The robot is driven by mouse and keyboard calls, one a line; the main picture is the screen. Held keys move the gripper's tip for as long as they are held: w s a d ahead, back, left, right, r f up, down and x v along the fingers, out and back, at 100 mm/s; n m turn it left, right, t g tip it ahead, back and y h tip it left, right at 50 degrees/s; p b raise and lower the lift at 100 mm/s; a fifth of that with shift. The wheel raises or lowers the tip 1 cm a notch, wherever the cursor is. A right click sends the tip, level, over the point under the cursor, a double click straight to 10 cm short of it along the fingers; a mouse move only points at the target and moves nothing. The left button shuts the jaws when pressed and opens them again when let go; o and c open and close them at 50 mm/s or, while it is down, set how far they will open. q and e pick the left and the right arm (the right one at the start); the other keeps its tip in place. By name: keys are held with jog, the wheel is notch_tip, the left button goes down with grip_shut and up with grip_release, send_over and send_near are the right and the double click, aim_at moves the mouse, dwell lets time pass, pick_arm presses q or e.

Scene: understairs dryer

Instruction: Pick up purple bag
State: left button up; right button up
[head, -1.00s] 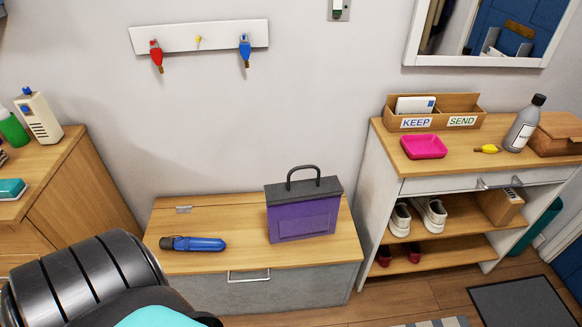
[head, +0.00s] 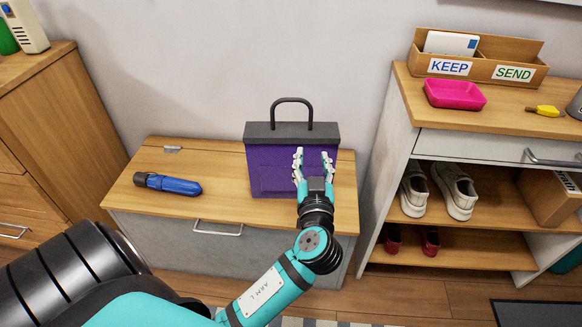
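The purple bag (head: 270,168) stands upright on the wooden top of a low bench chest (head: 130,196). It has a dark grey top band and a dark arched handle (head: 291,101) standing up. My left gripper (head: 312,156) is in front of the bag's right half, with its fingers pointing up and spread apart. Nothing shows between the fingers except the bag's face behind them. The fingertips are below the handle, and I cannot tell whether they touch the bag. My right gripper is not in view.
A blue folded umbrella (head: 168,184) lies left of the bag on the chest. A shelf unit with shoes (head: 455,190) stands close on the right, holding a pink tray (head: 455,94) and a KEEP/SEND box (head: 480,58). A wooden cabinet (head: 60,120) stands left.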

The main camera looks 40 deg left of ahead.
aim_at(311, 123)
pick_arm(q)
jog(key=x, duration=1.5)
jog(key=shift+w+f, duration=0.1)
jog(key=shift+w, duration=0.15)
grip_shut()
